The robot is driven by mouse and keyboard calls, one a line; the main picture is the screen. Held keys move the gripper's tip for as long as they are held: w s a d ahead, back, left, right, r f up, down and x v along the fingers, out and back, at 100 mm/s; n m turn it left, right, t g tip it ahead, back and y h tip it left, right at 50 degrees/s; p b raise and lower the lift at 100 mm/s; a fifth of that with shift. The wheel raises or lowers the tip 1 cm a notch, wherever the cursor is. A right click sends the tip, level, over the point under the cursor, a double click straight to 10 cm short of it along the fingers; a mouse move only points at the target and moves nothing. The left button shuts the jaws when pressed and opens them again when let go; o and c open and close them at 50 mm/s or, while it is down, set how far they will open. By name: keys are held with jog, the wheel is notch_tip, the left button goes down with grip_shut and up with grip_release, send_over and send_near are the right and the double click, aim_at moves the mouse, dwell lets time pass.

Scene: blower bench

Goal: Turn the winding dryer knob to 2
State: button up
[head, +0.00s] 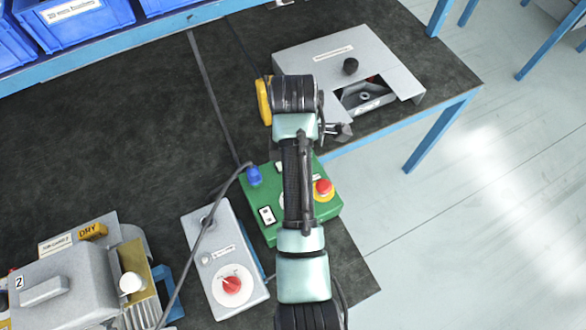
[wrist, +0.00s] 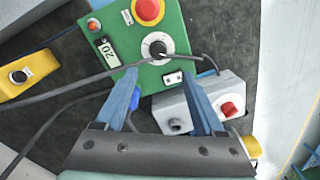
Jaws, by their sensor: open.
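Two control boxes with dials are in view, and I cannot read which is labelled winding dryer. The green box (head: 328,208) has a red mushroom button (head: 323,188) and, in the wrist view, a black knob on a white dial (wrist: 157,47) and a small display (wrist: 108,52). The grey box (head: 203,262) carries a red knob on a white dial (head: 232,285); this red knob also shows in the wrist view (wrist: 228,109). My gripper (wrist: 160,77) is open and empty, its blue fingers apart with the green box beyond them. My arm hides part of the green box in the head view.
A grey housing with a black knob (head: 350,66) stands at the back right. A yellow box with a black knob (wrist: 20,76) is at the left of the wrist view. A grey machine (head: 65,290) is at the front left. Dark cables cross the bench. The left middle is clear.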

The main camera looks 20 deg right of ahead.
notch_tip(320, 180, down, 11)
jog(key=shift+s+r+p, duration=0.1)
jog(key=shift+p, duration=0.25)
grip_shut()
